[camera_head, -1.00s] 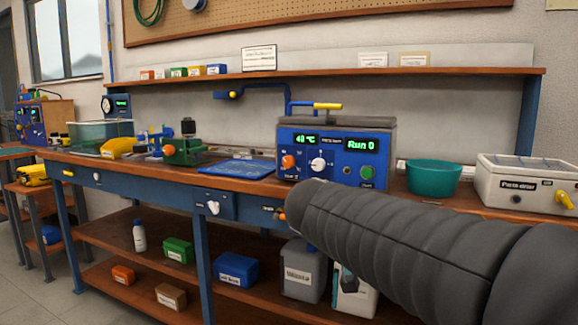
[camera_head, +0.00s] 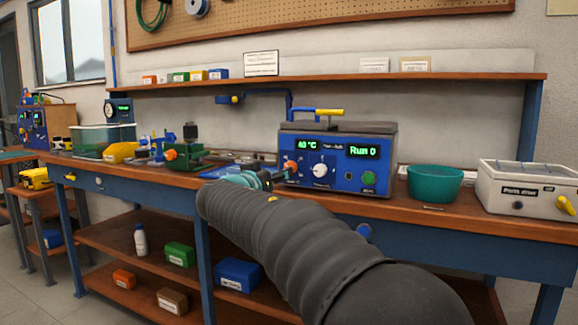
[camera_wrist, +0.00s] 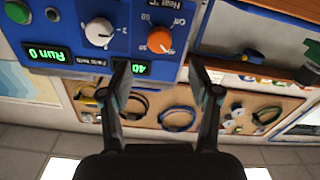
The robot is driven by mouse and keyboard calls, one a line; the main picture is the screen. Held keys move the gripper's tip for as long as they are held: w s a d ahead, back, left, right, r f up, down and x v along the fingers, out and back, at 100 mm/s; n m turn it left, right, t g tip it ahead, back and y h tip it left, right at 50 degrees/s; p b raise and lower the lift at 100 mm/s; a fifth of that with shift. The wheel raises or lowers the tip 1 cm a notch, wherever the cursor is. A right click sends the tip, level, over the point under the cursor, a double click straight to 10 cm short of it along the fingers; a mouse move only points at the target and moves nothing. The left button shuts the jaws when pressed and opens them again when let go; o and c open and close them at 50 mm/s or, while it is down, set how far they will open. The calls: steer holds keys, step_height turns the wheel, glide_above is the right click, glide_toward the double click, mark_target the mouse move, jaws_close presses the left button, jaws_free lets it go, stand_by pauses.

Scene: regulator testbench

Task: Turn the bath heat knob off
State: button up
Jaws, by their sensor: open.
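The blue bath control box (camera_head: 338,160) stands on the bench with green displays reading 40 °C and Run 0. Its orange knob (camera_head: 291,166) is at the left of the front, with a white knob (camera_head: 320,170) to its right. In the wrist view, which is upside down, the orange knob (camera_wrist: 160,39) has heat lettering by it, and the white knob (camera_wrist: 99,31) is beside it. My gripper (camera_wrist: 163,84) is open and empty, its fingers pointing at the panel, apart from the orange knob. In the head view my gripper (camera_head: 266,181) is just left of the box front.
A green button (camera_head: 368,178) is at the panel's lower right. A teal bowl (camera_head: 434,184) and a pale box (camera_head: 528,189) stand to the right. A blue tray (camera_head: 222,171) and a green device (camera_head: 185,155) are to the left.

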steer(key=p+x, duration=0.2)
steer(key=x, duration=0.6)
steer(key=shift+w+f, duration=0.1)
steer(key=c, duration=1.2)
